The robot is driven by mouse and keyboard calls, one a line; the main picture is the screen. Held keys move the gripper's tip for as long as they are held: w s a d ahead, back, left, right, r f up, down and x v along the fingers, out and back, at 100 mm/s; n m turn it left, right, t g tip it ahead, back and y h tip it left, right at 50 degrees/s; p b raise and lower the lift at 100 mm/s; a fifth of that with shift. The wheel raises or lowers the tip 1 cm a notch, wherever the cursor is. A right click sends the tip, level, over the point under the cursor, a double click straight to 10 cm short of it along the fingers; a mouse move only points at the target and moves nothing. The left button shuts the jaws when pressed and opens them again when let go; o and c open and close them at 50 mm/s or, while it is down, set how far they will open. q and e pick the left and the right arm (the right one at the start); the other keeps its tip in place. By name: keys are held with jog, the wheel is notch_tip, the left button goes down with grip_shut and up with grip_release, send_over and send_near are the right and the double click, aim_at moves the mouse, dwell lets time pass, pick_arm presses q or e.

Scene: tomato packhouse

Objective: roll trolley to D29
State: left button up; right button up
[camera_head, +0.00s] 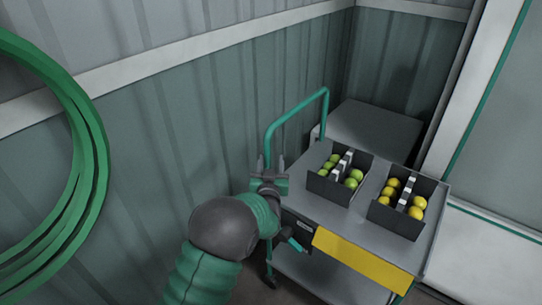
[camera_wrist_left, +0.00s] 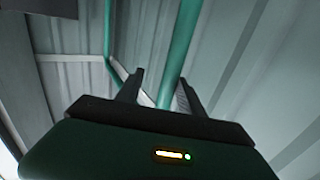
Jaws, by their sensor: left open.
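The trolley (camera_head: 415,255) has a grey top, a yellow front panel and a lower shelf, and stands at the lower right in the head view. Its green bar handle (camera_head: 300,111) rises at its left end. My left gripper (camera_head: 270,164) is open at the lower part of the handle. In the left wrist view the green handle bar (camera_wrist_left: 182,52) runs down between the spread fingers of my left gripper (camera_wrist_left: 160,82), and I cannot tell whether they touch it. My right gripper is not in view. No marking D29 is readable.
Two dark boxes ride on the trolley, one with green fruit (camera_head: 326,187) and one with yellow fruit (camera_head: 393,218). A grey block (camera_head: 375,128) stands behind it in the corner. Corrugated walls (camera_head: 170,140) close in left and back. A green hose coil (camera_head: 88,130) hangs at left.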

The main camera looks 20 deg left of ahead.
pick_arm(q)
jog(key=w+a, duration=0.1)
jog(key=w, duration=0.1)
jog(key=w+a, duration=0.1)
jog(key=shift+w+a+f, duration=0.1)
jog(key=shift+w+f, duration=0.05)
jog(key=shift+w, duration=0.2)
jog(key=shift+w+a+f, duration=0.1)
jog(key=shift+w+a, duration=0.05)
jog(key=shift+a, duration=0.3)
jog(key=shift+d+r, duration=0.2)
jog(key=shift+d, duration=0.45)
jog(key=c, duration=0.4)
jog(key=shift+d, duration=0.1)
jog(key=shift+c, duration=2.4)
jog(key=shift+a, duration=0.35)
grip_shut()
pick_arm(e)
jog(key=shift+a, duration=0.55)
pick_arm(q)
jog(key=shift+d+f, duration=0.1)
jog(key=shift+f, duration=0.05)
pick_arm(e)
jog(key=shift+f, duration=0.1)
